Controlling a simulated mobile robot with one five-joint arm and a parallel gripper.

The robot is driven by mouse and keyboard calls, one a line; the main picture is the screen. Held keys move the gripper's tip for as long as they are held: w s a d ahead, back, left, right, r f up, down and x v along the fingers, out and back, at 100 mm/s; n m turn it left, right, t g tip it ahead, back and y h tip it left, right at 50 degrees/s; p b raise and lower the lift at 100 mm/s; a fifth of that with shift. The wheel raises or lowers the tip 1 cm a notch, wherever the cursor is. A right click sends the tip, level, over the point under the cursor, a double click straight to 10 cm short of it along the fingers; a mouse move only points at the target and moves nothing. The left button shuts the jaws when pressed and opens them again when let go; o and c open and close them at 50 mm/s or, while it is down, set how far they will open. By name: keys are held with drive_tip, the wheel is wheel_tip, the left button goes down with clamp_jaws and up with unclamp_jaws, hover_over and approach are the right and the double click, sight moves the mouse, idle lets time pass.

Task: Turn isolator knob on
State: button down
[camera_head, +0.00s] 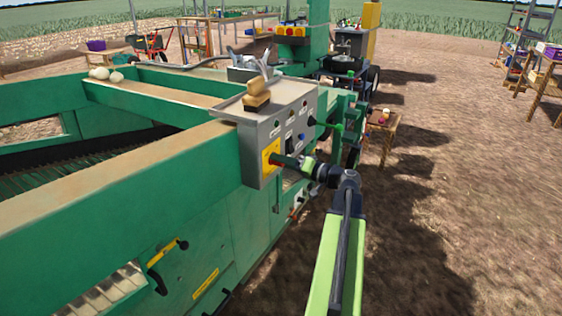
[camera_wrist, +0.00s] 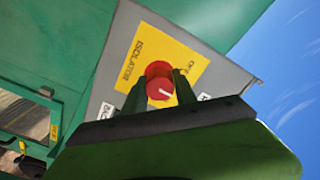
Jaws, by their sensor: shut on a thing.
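The red isolator knob (camera_wrist: 159,87) sits on a yellow plate marked ISOLATOR (camera_wrist: 140,54) on the grey control box in the wrist view. A white mark shows on the knob's face. My gripper (camera_wrist: 160,84) is shut on the knob, with one dark finger on each side of it. In the head view my gripper (camera_head: 290,162) reaches the yellow plate (camera_head: 270,157) at the lower near corner of the grey control box (camera_head: 262,132). It covers most of the knob there.
The control box has several other buttons and knobs (camera_head: 301,136) to the right of the plate. A brush (camera_head: 257,95) lies on top of it. The green machine (camera_head: 200,190) fills the left. Open soil (camera_head: 470,200) lies to the right, past a small wooden table (camera_head: 382,124).

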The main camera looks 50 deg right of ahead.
drive_tip(key=m, duration=0.4)
drive_tip(key=shift+m, duration=2.2)
drive_tip(key=c, duration=1)
unclamp_jaws()
drive_tip(key=v, duration=1.7)
drive_tip(key=shift+s, duration=0.2)
